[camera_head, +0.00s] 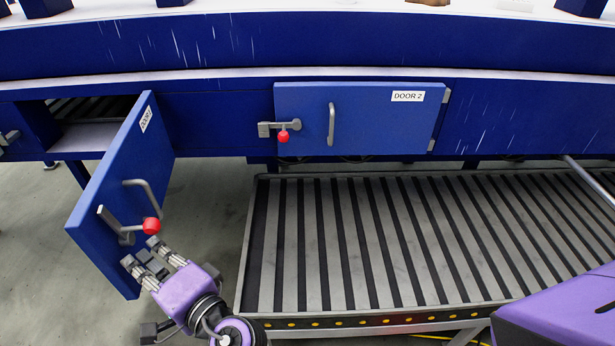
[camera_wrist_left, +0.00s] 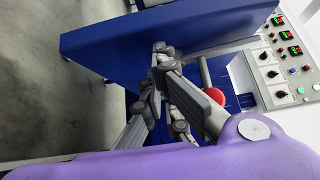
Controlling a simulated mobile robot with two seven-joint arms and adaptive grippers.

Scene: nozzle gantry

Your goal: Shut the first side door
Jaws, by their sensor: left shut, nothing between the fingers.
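The first side door (camera_head: 110,180), blue with a small label, stands swung open towards me at the left of the head view, beside its dark opening (camera_head: 95,108). It carries a grey bar handle (camera_head: 146,190) and a latch with a red knob (camera_head: 151,225). My left gripper (camera_head: 144,254) is shut and empty, just below the red knob at the door's near, lower part. I cannot tell if it touches the door. In the left wrist view, the door (camera_wrist_left: 170,25) lies just beyond the fingers (camera_wrist_left: 160,60), with the red knob (camera_wrist_left: 214,95) partly hidden behind one finger. My right gripper is out of view.
Door 2 (camera_head: 365,118) is closed, with its own handle and red-knob latch. A slatted conveyor (camera_head: 380,240) fills the lower right. Grey floor (camera_head: 205,195) is clear between door and conveyor. A control panel (camera_wrist_left: 284,60) shows in the wrist view.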

